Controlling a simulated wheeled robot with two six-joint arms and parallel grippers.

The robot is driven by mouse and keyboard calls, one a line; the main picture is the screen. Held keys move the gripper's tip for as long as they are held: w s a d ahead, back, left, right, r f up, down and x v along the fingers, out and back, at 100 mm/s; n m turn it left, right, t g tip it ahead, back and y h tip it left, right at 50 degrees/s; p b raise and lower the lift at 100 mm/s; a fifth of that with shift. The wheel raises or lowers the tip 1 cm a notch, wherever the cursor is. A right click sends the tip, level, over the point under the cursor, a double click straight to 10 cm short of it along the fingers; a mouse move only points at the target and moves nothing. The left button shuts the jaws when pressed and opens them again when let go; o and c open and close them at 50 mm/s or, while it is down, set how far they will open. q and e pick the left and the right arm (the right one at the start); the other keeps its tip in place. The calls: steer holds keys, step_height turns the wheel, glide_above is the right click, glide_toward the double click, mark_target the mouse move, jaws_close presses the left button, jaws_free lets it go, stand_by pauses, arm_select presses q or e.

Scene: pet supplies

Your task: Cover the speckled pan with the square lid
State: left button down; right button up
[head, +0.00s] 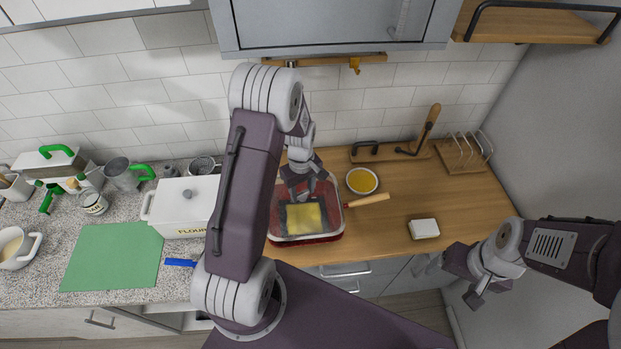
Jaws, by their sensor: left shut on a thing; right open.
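A red-rimmed square vessel, seemingly the speckled pan (308,241), sits on the wooden counter left of centre; its speckles are too small to tell. A greyish, see-through square sheet, seemingly the lid (331,217), lies over its outline. Whether it rests on the rim or hovers just above, I cannot tell. A dark square with a yellow patch (305,217) shows within the outline. My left gripper (302,192) points down over the far middle of the pan, shut on what seems to be the lid's knob, mostly hidden. My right gripper (474,298) is open and empty, beyond the counter's front edge.
A bowl of yellow contents (362,180) and a wooden handle (367,200) are close right of the pan. A white block (424,229) lies further right. The white flour box (181,208) and green mat (112,256) are left. The counter's right front is clear.

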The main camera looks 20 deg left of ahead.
mark_target(303, 199)
arm_select(q)
steer(key=shift+w+d+f, duration=0.1)
steer(key=f+b, duration=0.1)
steer(key=f, duration=0.1)
steer(key=f+b, duration=0.1)
steer(key=shift+w+a+b, duration=0.3)
steer(key=shift+b, duration=0.05)
steer(key=shift+s+d+f+b, duration=0.2)
steer(key=shift+f+b, duration=0.3)
steer(key=shift+f, duration=0.15)
steer(key=shift+w, duration=0.1)
steer(key=shift+w+a, duration=0.1)
steer(key=shift+r, duration=0.1)
steer(key=shift+f, duration=0.6)
stand_by(1.1)
